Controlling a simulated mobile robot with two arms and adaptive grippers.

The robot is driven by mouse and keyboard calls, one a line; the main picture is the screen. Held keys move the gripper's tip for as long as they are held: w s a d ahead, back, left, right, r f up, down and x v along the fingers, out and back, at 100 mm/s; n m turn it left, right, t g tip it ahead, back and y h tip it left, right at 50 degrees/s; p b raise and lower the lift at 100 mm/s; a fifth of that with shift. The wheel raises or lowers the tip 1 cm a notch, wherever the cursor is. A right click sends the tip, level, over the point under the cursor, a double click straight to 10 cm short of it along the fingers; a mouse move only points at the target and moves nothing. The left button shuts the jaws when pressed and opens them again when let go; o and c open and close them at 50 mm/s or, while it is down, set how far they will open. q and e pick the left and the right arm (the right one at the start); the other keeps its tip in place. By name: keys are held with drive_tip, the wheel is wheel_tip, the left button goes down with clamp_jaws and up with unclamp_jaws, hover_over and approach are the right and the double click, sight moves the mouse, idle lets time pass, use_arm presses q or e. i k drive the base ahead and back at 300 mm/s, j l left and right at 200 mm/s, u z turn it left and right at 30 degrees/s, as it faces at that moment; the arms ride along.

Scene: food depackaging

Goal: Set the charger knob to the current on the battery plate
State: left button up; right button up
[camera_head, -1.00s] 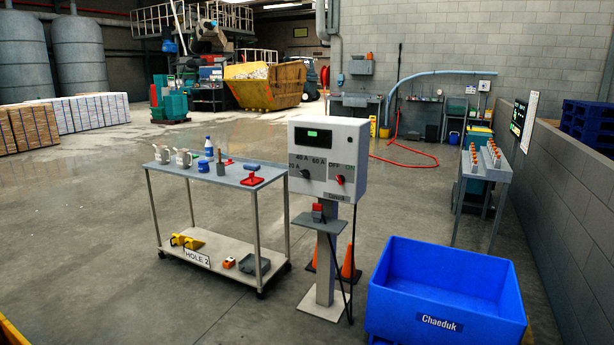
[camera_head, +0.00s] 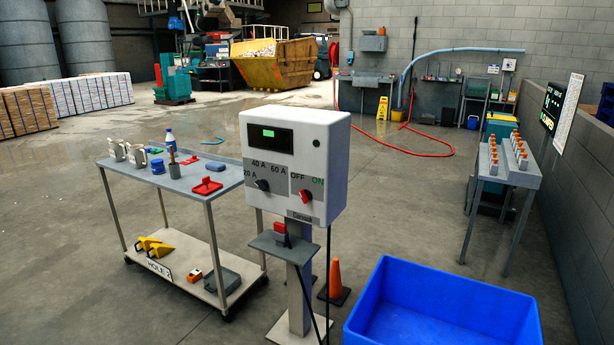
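The charger (camera_head: 296,160) is a pale grey box on a post in the middle of the view. Its dark current knob (camera_head: 262,185) sits at the lower left of its front, below marks reading 20 A, 40 A and 60 A. The pointer's exact setting is too small to tell. A red switch knob (camera_head: 305,196) sits to the right, under OFF and ON. A small display (camera_head: 268,133) glows green. I cannot make out a battery plate. Neither of my grippers is in view.
A grey trolley (camera_head: 228,178) with mugs, a bottle and red items stands left of the charger. A blue bin (camera_head: 440,305) stands at front right, and an orange cone (camera_head: 335,280) behind the post. A bench (camera_head: 515,170) with several orange-topped items stands at right. Open floor lies behind.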

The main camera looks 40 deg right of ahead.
sight(262, 184)
drive_tip(key=i+z, duration=0.3)
drive_tip(key=i, duration=0.25)
drive_tip(key=i+j+z, duration=0.3)
drive_tip(key=i, duration=0.25)
drive_tip(key=i+j+z, duration=0.15)
drive_tip(key=i+z, duration=0.15)
drive_tip(key=i, duration=0.25)
